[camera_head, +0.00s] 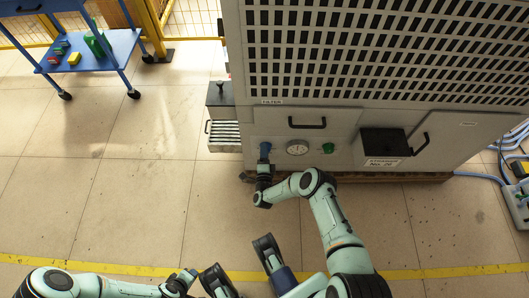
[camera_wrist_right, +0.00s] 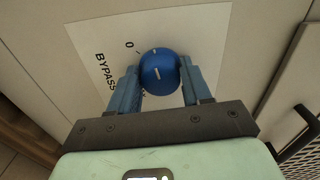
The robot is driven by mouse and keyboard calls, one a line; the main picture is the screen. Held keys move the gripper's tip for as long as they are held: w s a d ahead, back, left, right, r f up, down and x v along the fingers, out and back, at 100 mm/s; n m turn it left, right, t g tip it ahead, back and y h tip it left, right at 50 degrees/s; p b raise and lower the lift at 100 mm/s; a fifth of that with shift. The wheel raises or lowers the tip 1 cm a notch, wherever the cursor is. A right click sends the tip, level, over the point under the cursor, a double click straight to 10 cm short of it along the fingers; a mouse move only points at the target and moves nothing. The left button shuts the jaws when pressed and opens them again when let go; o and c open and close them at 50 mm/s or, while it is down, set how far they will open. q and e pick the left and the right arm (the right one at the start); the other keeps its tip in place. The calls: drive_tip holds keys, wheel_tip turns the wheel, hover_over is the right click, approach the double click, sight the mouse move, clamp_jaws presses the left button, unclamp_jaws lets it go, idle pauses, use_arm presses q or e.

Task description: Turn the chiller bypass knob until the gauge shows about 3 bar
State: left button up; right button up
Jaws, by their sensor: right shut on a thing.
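The blue bypass knob (camera_wrist_right: 160,72) sits on a white label marked BYPASS and 0 in the right wrist view. A white line shows on its face. My right gripper (camera_wrist_right: 158,90) is shut on the knob, with one blue finger on each side. In the head view the right gripper (camera_head: 264,168) reaches the lower front of the machine, and the knob (camera_head: 265,147) shows just beyond it. The round white gauge (camera_head: 297,148) is right of the knob; its needle is too small to read. My left arm lies low at the left, its gripper (camera_head: 188,277) unclear near the bottom edge.
A green knob (camera_head: 328,148) is right of the gauge. A drawer handle (camera_head: 307,123) and a dark opening (camera_head: 384,142) with a handle are on the same front. A blue cart (camera_head: 100,50) stands at the far left.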

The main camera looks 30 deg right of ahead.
idle(0.3)
drive_tip(key=o, duration=1)
drive_tip(key=shift+o, duration=0.2)
